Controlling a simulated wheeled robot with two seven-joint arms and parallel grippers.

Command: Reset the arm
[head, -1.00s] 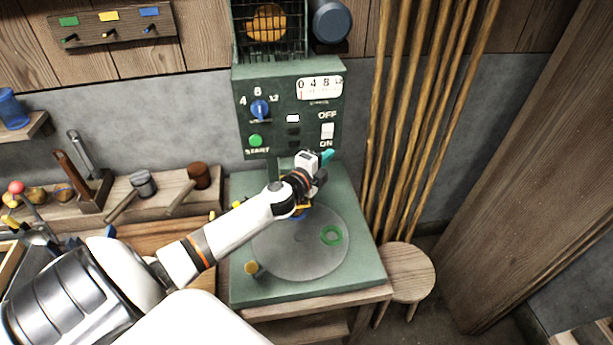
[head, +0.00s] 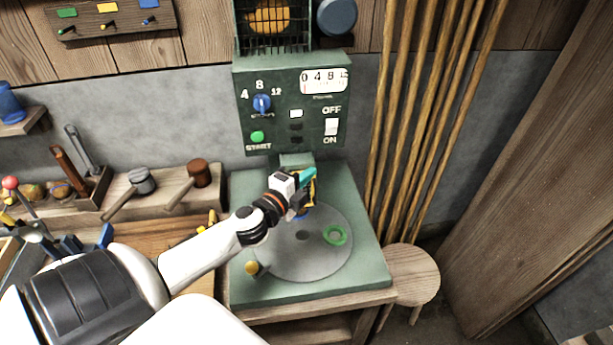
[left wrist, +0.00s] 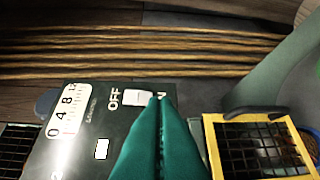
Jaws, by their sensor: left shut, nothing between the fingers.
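My left gripper (head: 307,177) is in front of the green machine's panel (head: 280,90), above the round grey plate (head: 290,262). Its teal fingers are shut together and empty; they also show in the left wrist view (left wrist: 160,135). The fingertips are below the white OFF/ON switch (head: 332,127) in the head view. In the left wrist view the fingers overlap the panel and partly hide the word ON beside the switch (left wrist: 137,97). My right gripper is not in view.
A yellow-framed mesh (left wrist: 260,145) is close to the fingers in the left wrist view. Tall poles (head: 425,120) and a round stool (head: 410,272) stand to the right. Mallets (head: 142,180) lie on the left bench.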

